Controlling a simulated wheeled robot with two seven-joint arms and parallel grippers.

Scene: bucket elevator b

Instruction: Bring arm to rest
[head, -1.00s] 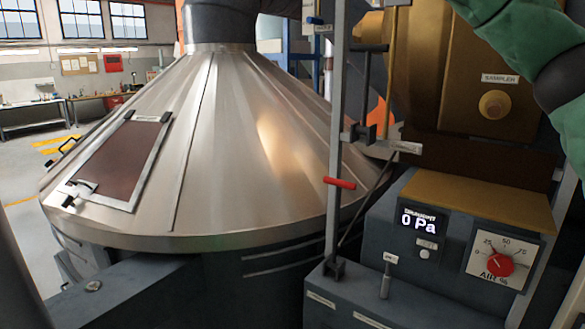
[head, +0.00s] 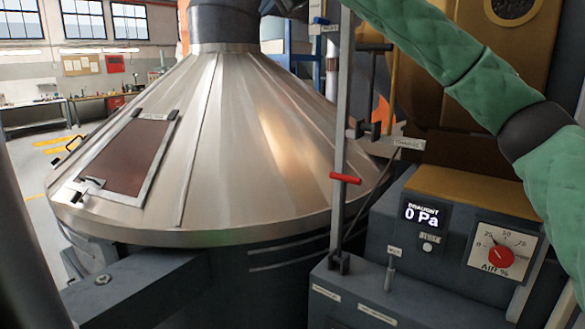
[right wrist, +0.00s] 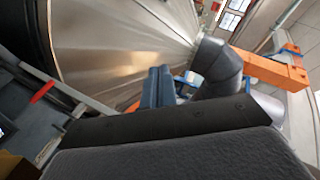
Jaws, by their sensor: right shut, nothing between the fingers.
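My right arm (head: 470,75), in a green quilted sleeve with dark joints, crosses the upper right of the head view from the right edge to the top. In the right wrist view my right gripper (right wrist: 158,75) shows as two blue-grey fingers close together, shut and empty. Beyond the fingers are the metal cone and a grey duct (right wrist: 217,65). I see no contact between the fingers and anything. My left gripper is not in view.
A large metal cone (head: 240,150) with a brown hatch (head: 125,155) fills the middle. At right stand an upright post with a red handle (head: 345,178), a draught display (head: 423,217) reading 0 Pa and an air dial (head: 502,252). An orange beam (right wrist: 275,70) is near the duct.

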